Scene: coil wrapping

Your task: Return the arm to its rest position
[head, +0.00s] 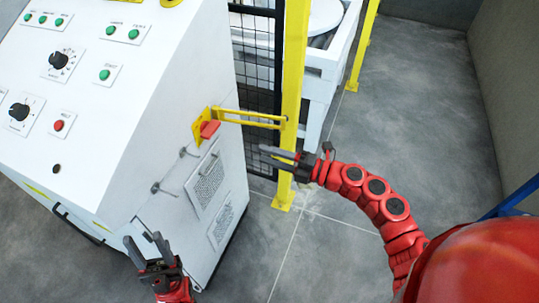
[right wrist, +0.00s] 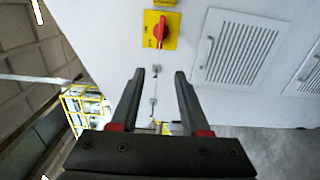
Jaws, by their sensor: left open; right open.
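My right gripper (head: 265,152) is in front of the yellow post in the head view, right of the control cabinet. In the right wrist view my right gripper (right wrist: 159,74) is open, with nothing between its fingers. My left gripper (head: 143,238) is open and empty at the lower left, in front of the cabinet's lower edge. The white control cabinet (head: 130,130) bears a red rotary switch (head: 208,129) on a yellow plate. The switch also shows in the right wrist view (right wrist: 161,30), beyond the fingertips and apart from them.
The yellow post (head: 293,80) and black mesh fence (head: 256,90) stand beside the cabinet. A yellow bar (head: 250,118) spans from near the switch to the post. White machinery (head: 315,100) stands behind the fence. Grey floor (head: 420,110) is clear at the right, up to a wall (head: 510,60).

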